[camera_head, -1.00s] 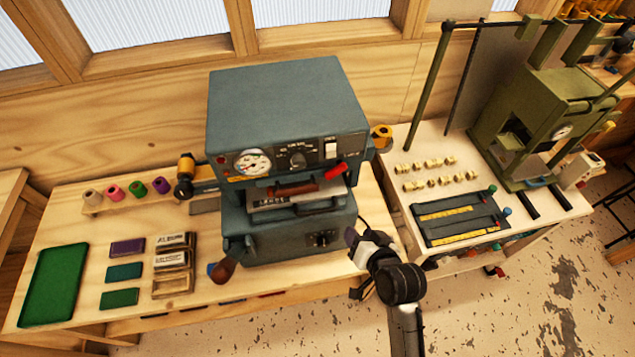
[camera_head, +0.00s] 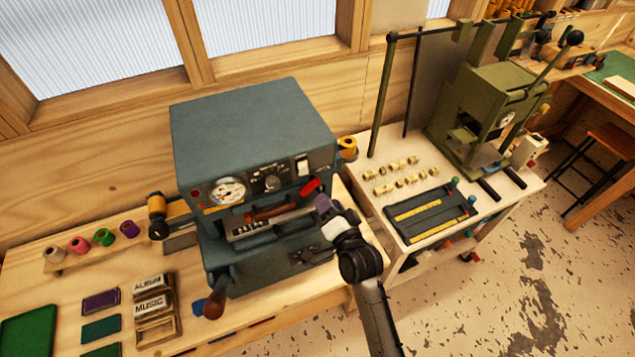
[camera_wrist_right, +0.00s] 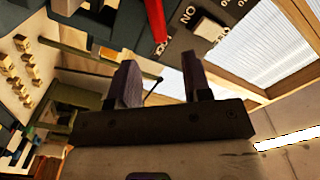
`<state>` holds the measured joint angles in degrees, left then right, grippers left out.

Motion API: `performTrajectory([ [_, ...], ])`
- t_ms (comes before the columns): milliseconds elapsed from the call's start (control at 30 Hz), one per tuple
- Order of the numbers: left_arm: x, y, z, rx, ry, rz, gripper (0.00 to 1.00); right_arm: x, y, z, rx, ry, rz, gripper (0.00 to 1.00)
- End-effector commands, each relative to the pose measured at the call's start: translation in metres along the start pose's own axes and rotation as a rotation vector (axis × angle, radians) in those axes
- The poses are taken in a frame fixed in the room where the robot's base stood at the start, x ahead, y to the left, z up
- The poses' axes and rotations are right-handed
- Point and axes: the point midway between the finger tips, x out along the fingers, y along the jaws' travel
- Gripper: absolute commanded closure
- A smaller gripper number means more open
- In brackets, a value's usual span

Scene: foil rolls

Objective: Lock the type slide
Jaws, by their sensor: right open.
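The blue-grey foil press (camera_head: 250,130) stands on the wooden bench. Its type slide (camera_head: 262,225), with light letter blocks, sits in the opening at the press front, below a brown handle (camera_head: 272,211). A red lever (camera_head: 311,187) sticks out at the right end of this opening. My right gripper (camera_head: 322,205) is in front of the press's right side, just below the red lever in the picture. In the right wrist view, its two fingers (camera_wrist_right: 160,78) are apart with nothing between them, and the red lever (camera_wrist_right: 155,14) shows beyond them. My left gripper is out of view.
A wooden-handled crank (camera_head: 215,303) juts from the press's lower front. Type blocks and coloured pads (camera_head: 100,300) lie on the bench at left.

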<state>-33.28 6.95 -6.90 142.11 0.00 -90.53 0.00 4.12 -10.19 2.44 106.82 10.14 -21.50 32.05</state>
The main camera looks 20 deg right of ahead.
Motion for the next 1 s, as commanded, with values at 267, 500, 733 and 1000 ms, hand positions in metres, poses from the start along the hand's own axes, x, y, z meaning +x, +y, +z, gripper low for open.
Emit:
performTrajectory([
  [267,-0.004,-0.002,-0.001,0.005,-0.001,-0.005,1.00,0.046,0.000,-0.001,-0.001,0.001,0.000,0.55],
  [500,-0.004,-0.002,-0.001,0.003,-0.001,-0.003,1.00,0.066,0.001,0.000,-0.002,0.000,0.002,0.55],
  [733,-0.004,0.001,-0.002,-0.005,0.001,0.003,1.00,0.071,0.001,-0.001,-0.002,0.001,0.001,0.55],
  [1000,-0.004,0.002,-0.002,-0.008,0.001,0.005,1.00,0.071,0.001,0.000,-0.002,0.000,0.001,0.62],
])
